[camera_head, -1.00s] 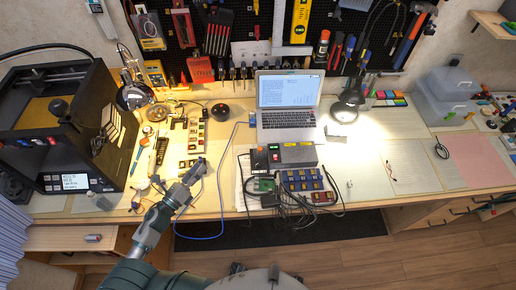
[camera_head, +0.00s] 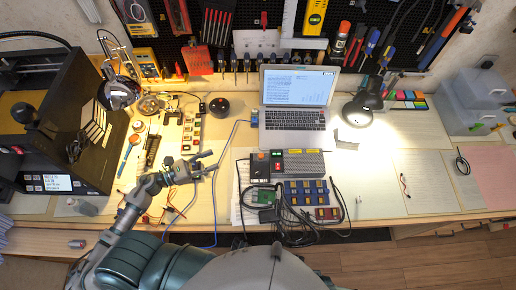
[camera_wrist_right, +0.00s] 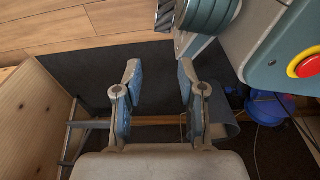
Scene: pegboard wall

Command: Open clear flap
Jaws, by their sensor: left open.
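A dark control box with an orange-red round button (camera_head: 261,156) stands right of my left gripper in the head view. Beside it are a dark unit with red and green lit parts (camera_head: 277,160) and a long grey box (camera_head: 304,163). I cannot make out a clear flap on any of these at this size. My left gripper (camera_head: 211,163) is open and empty, its fingers pointing right, over the table left of the control box and apart from it. My right gripper (camera_wrist_right: 160,80) is open and empty in the right wrist view, over the dark floor mat.
A laptop (camera_head: 293,117) stands behind the boxes, with a lamp (camera_head: 363,108) to its right. Black cables (camera_head: 290,225) and blue-yellow modules (camera_head: 306,191) lie in front. A black printer-like machine (camera_head: 70,130) is at left. A blue cable (camera_head: 217,205) passes near my left gripper.

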